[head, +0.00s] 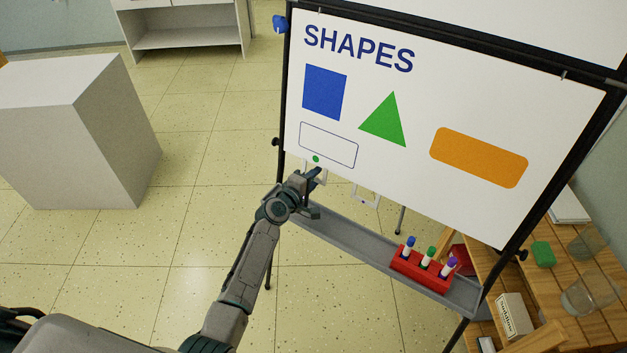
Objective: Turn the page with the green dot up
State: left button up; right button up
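The front page (470,110) on the flip chart is headed "SHAPES" and shows a blue square, a green triangle, an orange rounded bar and an outlined empty box. The page hangs down flat. The small green dot (316,159) is near its lower left edge. My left gripper (316,190) is just below the dot, at the page's lower edge. Its dark fingers overlap a pale loop there, and I cannot tell whether they touch it or how far apart they are. A second white loop (366,196) hangs from the lower edge to the right. My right gripper is not in view.
The grey easel tray (350,240) runs below the page and holds a red marker holder (424,270) with 3 markers. A wooden table (545,290) at right carries jars, a green block (543,254) and a small box (514,316). A white plinth (90,130) stands left; open floor lies between.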

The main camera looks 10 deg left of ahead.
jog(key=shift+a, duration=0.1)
